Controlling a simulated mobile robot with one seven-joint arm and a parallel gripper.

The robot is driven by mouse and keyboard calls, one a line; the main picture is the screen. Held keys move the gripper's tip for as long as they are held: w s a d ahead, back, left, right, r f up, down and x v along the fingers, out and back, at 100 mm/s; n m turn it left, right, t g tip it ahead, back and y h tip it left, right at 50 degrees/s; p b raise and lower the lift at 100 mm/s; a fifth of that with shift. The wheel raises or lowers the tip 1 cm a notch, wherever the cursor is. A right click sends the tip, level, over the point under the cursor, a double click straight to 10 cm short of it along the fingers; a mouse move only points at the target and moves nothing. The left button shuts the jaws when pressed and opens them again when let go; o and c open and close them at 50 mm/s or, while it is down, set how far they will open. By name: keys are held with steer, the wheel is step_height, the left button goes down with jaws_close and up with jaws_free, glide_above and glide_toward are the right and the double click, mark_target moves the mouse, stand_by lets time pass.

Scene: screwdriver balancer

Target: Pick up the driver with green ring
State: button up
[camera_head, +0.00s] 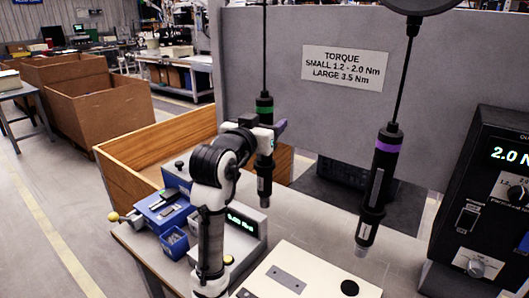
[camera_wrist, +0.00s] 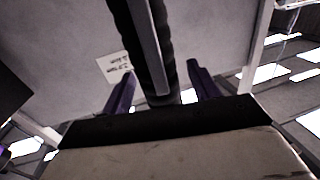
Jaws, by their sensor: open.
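The driver with the green ring (camera_head: 264,172) hangs upright from a cable, its green band near the top of its dark body. My gripper (camera_head: 276,130) is at this driver's upper body, just below the green ring. In the wrist view, the two purple fingers of my gripper (camera_wrist: 161,88) stand apart, one on each side of a dark shaft, the driver (camera_wrist: 150,45). The fingers look open, with gaps to the driver on both sides. A second driver with a purple ring (camera_head: 376,185) hangs to the right, slightly tilted.
A grey panel with a torque sign (camera_head: 342,68) stands behind the drivers. A black control box (camera_head: 485,200) is at the right. A blue tool holder (camera_head: 165,208), small blue bins and a display unit (camera_head: 243,222) sit on the bench below. A white plate (camera_head: 310,280) lies in front.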

steer(key=shift+c, duration=0.2)
steer(key=shift+r, duration=0.1)
jaws_close()
steer(key=shift+r, duration=0.1)
